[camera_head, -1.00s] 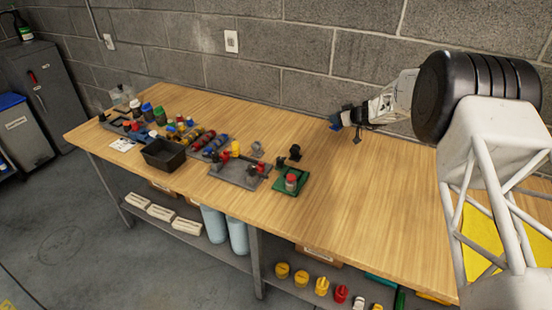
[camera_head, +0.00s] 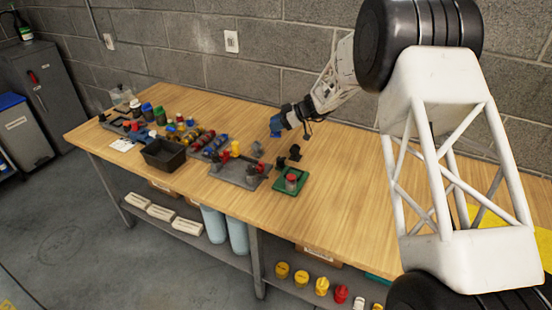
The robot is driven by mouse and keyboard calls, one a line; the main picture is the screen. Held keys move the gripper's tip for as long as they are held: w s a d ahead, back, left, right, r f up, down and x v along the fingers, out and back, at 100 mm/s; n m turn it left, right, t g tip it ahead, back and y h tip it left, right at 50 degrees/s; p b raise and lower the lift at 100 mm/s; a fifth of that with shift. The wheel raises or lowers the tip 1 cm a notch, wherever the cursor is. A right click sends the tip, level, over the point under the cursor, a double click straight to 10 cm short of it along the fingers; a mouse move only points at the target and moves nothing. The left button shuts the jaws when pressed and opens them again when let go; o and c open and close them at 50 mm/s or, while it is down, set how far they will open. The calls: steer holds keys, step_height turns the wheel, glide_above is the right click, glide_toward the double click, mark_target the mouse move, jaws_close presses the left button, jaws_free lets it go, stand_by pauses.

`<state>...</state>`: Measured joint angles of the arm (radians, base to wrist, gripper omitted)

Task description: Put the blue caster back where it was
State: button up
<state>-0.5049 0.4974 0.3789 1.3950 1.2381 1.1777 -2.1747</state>
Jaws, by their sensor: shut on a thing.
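My gripper (camera_head: 286,119) is above the back part of the workbench. It is shut on the blue caster (camera_head: 276,125), which hangs at its tip, clear of the bench top. The caster is small in view, so its exact tilt is hard to tell. Below and left of it, a grey pad (camera_head: 226,178) holds red, yellow and dark casters. A small green pad (camera_head: 280,184) with a red-topped piece (camera_head: 291,180) lies to its right.
A black caster (camera_head: 295,152) and a grey one (camera_head: 257,149) stand behind the pads. A dark open bin (camera_head: 163,156) and a rack of coloured parts (camera_head: 208,143) are farther left. The bench is clear to the right of the green pad.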

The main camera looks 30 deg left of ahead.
mark_target(276, 137)
stand_by(0.3)
steer(key=shift+f, duration=3.15)
steer(key=shift+f, duration=1.85)
steer(key=shift+f, duration=0.4)
